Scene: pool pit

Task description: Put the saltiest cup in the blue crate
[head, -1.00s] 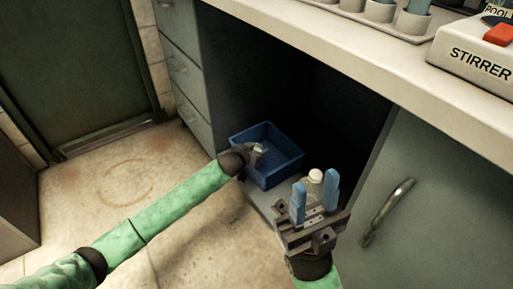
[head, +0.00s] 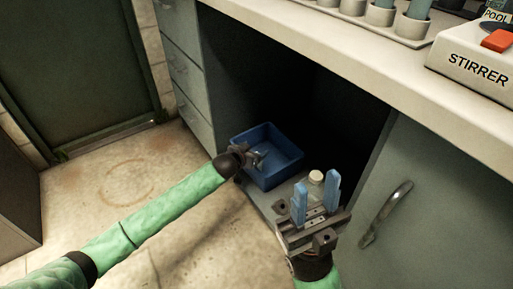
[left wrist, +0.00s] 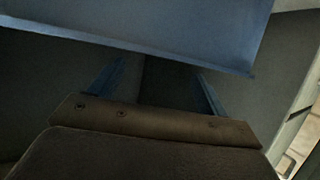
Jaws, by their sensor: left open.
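The blue crate (head: 291,146) sits inside the dark open cabinet under the counter. My left gripper (head: 259,158) is at the crate's left side in the head view and is open. In the left wrist view its two blue fingers (left wrist: 155,85) are apart with nothing visible between them, and the crate's wall (left wrist: 170,25) fills the top. Several light cups (head: 414,24) stand in a holder on the counter; which is saltiest cannot be seen.
A stirrer (head: 476,68) with a red switch stands on the counter at right. A closed cabinet door with a handle (head: 386,213) is right of the opening, and drawers (head: 185,65) are left. The floor (head: 120,190) at left is clear.

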